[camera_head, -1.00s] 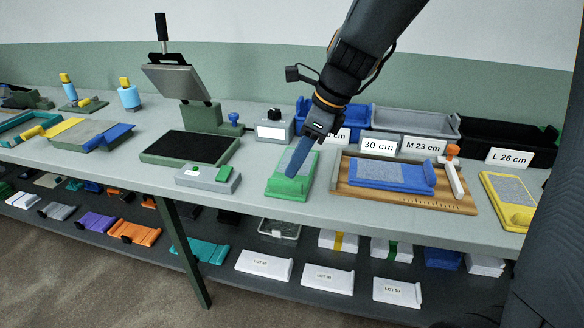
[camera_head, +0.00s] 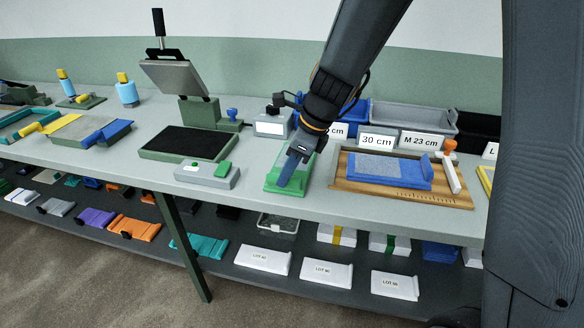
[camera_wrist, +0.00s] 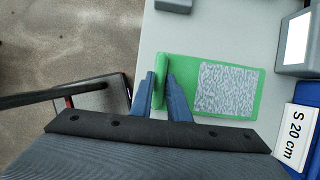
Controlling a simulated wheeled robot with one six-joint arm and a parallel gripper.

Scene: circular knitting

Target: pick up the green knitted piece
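The green knitted piece (camera_head: 274,184) lies flat on the table, left of the wooden measuring board. In the wrist view it is a green slab (camera_wrist: 230,113) with a grey speckled patch on top and a raised green lip (camera_wrist: 160,72) at its left end. My gripper (camera_head: 285,184) points down over its front end. In the wrist view the two blue fingers of my gripper (camera_wrist: 161,77) stand apart, one on each side of the lip. I cannot tell whether they touch it. The fingers hide part of the lip.
A grey box with a green button (camera_head: 207,174) stands to the left. The wooden board (camera_head: 400,194) with a blue piece (camera_head: 418,176) lies to the right. Bins (camera_head: 412,116) with size cards stand behind. The table's front edge is close.

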